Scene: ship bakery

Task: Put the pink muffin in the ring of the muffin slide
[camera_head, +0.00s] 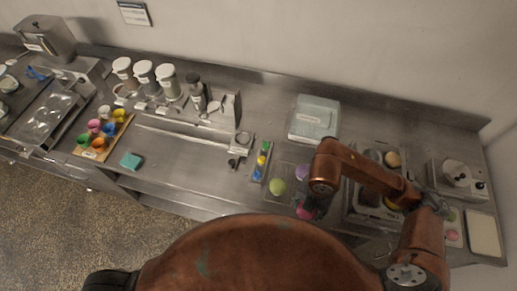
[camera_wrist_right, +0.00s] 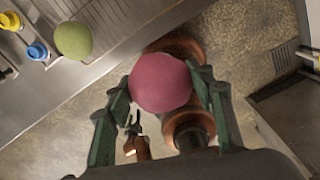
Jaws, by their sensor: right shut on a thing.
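The pink muffin (camera_wrist_right: 160,82) is held between the two green fingers of my right gripper (camera_wrist_right: 163,88) in the right wrist view. In the head view the muffin (camera_head: 306,212) hangs low by the counter's front edge, with my right gripper (camera_head: 315,202) mostly hidden by the arm. A dark ring (camera_head: 243,138) shows at the right end of a long metal piece (camera_head: 185,127) on the counter, left of the gripper; I cannot tell for sure that this is the muffin slide. The muffin is apart from it.
A green muffin (camera_head: 278,186) and a purple one (camera_head: 302,172) sit near the gripper. A narrow holder with coloured pieces (camera_head: 261,160) stands between the ring and the green muffin. A pale box (camera_head: 315,118) stands behind. Coloured cups (camera_head: 94,126) stand on a tray at left.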

